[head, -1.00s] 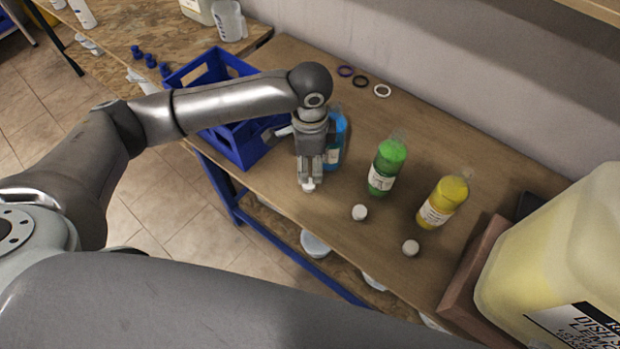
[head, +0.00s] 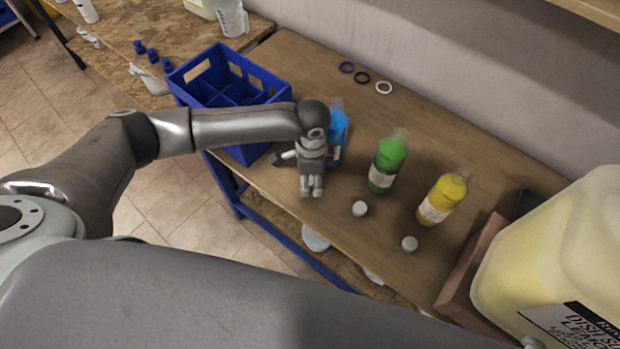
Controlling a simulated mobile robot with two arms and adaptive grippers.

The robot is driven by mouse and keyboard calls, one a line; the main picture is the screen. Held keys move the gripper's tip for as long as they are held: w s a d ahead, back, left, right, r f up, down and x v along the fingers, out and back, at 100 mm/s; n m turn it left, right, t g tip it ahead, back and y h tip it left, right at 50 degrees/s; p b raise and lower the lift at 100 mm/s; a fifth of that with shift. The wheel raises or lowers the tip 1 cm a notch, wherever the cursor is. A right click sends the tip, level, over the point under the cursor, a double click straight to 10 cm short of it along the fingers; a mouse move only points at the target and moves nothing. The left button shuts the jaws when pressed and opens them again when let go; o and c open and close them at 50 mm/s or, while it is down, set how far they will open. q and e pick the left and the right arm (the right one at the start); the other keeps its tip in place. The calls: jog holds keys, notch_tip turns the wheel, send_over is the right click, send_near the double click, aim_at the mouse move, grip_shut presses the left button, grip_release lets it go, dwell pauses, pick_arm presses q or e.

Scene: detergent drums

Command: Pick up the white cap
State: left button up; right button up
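Two white caps lie on the wooden table: one (head: 359,208) in front of the green bottle (head: 387,163), one (head: 409,243) in front of the yellow bottle (head: 441,198). My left gripper (head: 311,192) points down at the table in front of the blue bottle (head: 338,135). Its fingertips are low, at about table height. The cap seen under it earlier is hidden now, at or between the fingertips. The finger gap is too small to tell whether they grip it. My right gripper is out of view.
A blue divided crate (head: 262,84) stands behind my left arm. Several rings, one a white ring (head: 383,88), lie near the wall. A large yellowish jug (head: 560,255) and a brown block (head: 470,270) stand at the right. Bare table (head: 300,60) lies at the back.

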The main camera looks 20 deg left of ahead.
pick_arm(q)
jog(key=c, duration=0.6)
jog(key=shift+r, duration=0.15)
